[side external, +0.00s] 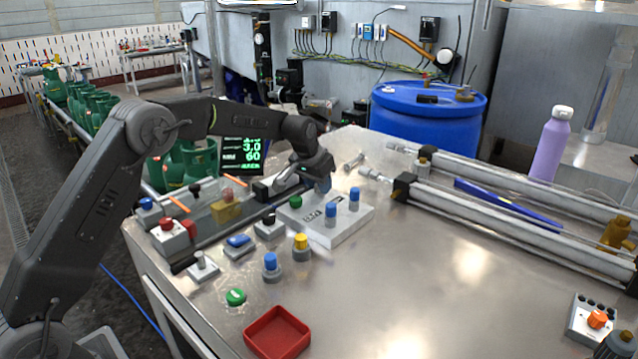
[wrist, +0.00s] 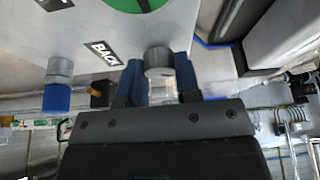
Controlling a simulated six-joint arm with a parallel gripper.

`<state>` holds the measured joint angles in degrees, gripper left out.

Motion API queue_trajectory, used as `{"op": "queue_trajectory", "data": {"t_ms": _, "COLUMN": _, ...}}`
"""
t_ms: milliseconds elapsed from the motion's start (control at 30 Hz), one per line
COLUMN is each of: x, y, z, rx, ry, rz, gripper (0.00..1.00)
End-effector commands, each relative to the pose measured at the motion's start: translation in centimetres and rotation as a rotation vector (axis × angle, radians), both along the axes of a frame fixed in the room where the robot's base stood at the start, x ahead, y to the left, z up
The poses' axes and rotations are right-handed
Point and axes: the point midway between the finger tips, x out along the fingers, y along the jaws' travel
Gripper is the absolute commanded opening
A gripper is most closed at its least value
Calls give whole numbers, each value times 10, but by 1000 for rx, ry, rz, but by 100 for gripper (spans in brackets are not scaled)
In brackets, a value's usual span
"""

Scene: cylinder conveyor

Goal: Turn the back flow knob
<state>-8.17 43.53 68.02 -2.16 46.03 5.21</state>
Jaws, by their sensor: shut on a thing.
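The flow control block (side external: 345,232) is a light grey box on the metal bench, with two blue-capped knobs and a green button on it. My gripper (side external: 324,186) is at its far edge. In the wrist view, the two blue fingers of my gripper (wrist: 159,72) sit on either side of a grey round knob (wrist: 158,57) beside the "BACK" label (wrist: 102,52). They are shut on this back flow knob. In the side view, my gripper mostly hides that knob. Another knob with a blue cap (wrist: 57,95) stands to its left in the wrist view.
Blue-capped (side external: 270,262) and yellow-capped (side external: 301,242) parts, a green button (side external: 235,297) and a red tray (side external: 277,336) are on the near bench. Long metal cylinders (side external: 500,225) lie at right. A purple bottle (side external: 551,145) stands behind. The bench centre is clear.

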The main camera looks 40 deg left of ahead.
Motion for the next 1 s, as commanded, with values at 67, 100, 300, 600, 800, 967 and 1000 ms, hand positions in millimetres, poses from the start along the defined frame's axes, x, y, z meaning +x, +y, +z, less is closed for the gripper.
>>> {"op": "queue_trajectory", "data": {"t_ms": 67, "x": 0, "y": 0, "z": 0, "rx": 1, "ry": -2, "rz": -8, "gripper": 7}}
{"op": "queue_trajectory", "data": {"t_ms": 100, "x": 0, "y": 0, "z": 0, "rx": 1, "ry": -2, "rz": -9, "gripper": 7}}
{"op": "queue_trajectory", "data": {"t_ms": 300, "x": 0, "y": 0, "z": 0, "rx": 1, "ry": -2, "rz": -10, "gripper": 7}}
{"op": "queue_trajectory", "data": {"t_ms": 600, "x": 0, "y": 0, "z": 0, "rx": 1, "ry": -1, "rz": -9, "gripper": 47}}
{"op": "queue_trajectory", "data": {"t_ms": 800, "x": 0, "y": 0, "z": 0, "rx": 1, "ry": 0, "rz": -9, "gripper": 56}}
{"op": "queue_trajectory", "data": {"t_ms": 967, "x": 0, "y": 0, "z": 1, "rx": 1, "ry": -1, "rz": -9, "gripper": 56}}
{"op": "queue_trajectory", "data": {"t_ms": 1000, "x": -1, "y": 0, "z": 3, "rx": 1, "ry": -1, "rz": -9, "gripper": 56}}
